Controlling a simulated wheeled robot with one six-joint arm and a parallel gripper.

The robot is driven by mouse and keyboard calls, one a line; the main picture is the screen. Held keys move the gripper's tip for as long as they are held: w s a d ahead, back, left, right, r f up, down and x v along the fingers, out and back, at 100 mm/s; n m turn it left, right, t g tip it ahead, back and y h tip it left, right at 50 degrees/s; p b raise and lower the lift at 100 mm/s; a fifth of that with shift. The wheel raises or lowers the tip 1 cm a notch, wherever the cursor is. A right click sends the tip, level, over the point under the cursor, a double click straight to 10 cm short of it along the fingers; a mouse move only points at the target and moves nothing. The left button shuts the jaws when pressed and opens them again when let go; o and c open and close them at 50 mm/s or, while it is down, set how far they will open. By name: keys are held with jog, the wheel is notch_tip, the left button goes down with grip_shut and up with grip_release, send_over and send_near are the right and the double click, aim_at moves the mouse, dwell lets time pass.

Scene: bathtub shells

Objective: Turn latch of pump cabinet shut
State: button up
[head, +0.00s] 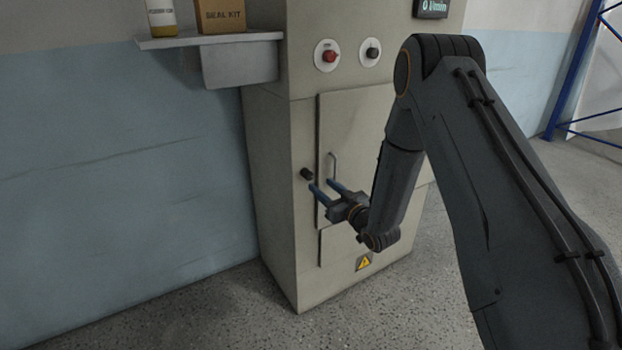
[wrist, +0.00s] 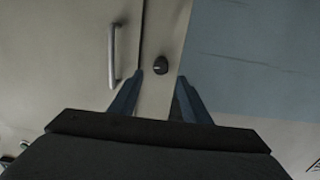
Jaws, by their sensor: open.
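The pump cabinet (head: 270,170) is a tall beige box with a door (head: 350,130) that looks closed in its frame. The latch (head: 307,174) is a small dark knob on the frame left of the door. It also shows in the wrist view (wrist: 160,66), beyond and between my fingers. A vertical metal handle (head: 333,167) is on the door, and also shows in the wrist view (wrist: 112,55). My gripper (head: 322,188) is open and empty, with its blue fingers pointing at the cabinet just below and right of the latch. I cannot tell if the fingertips touch anything.
A red button (head: 329,56) and a black knob (head: 372,51) sit above the door. A shelf (head: 215,39) at the upper left holds a seal kit box (head: 220,16) and a bottle (head: 161,18). Grey floor (head: 200,315) is clear in front. A blue rack (head: 570,85) stands far right.

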aim_at(310, 176)
jog(key=shift+p+x, duration=0.4)
jog(key=shift+x, duration=3.5)
jog(key=shift+r, duration=0.1)
jog(key=shift+c, duration=0.4)
jog(key=c, duration=1)
jog(key=shift+o, duration=0.2)
